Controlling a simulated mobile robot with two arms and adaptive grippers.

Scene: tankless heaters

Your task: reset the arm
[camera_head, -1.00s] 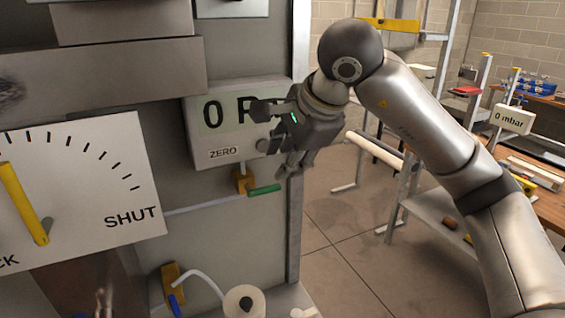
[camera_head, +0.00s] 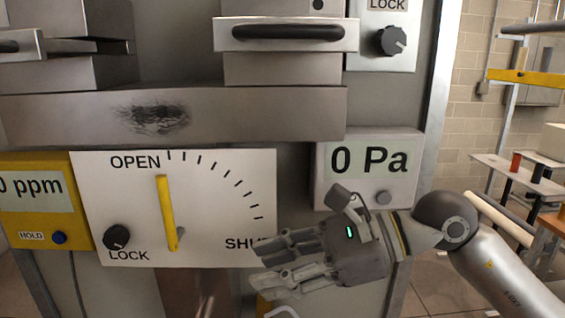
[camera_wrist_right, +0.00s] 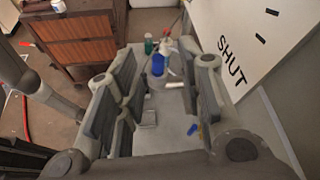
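My right gripper (camera_head: 268,265) is in front of the heater panel, low and right of centre in the head view, pointing left. Its fingers lie over the end of the word SHUT on the white dial plate (camera_head: 215,215). In the right wrist view its fingers (camera_wrist_right: 165,90) stand apart with nothing between them. The yellow lever (camera_head: 166,212) on the plate stands nearly upright, pointing toward OPEN, and the fingers are apart from it. My left gripper is not in view.
A 0 Pa display (camera_head: 368,165) is right of the plate, and a yellow ppm meter (camera_head: 42,205) is left of it. A metal drawer handle (camera_head: 287,33) and a lock knob (camera_head: 391,40) are above. The right wrist view shows a wooden cabinet (camera_wrist_right: 75,45) and a bottle (camera_wrist_right: 158,65).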

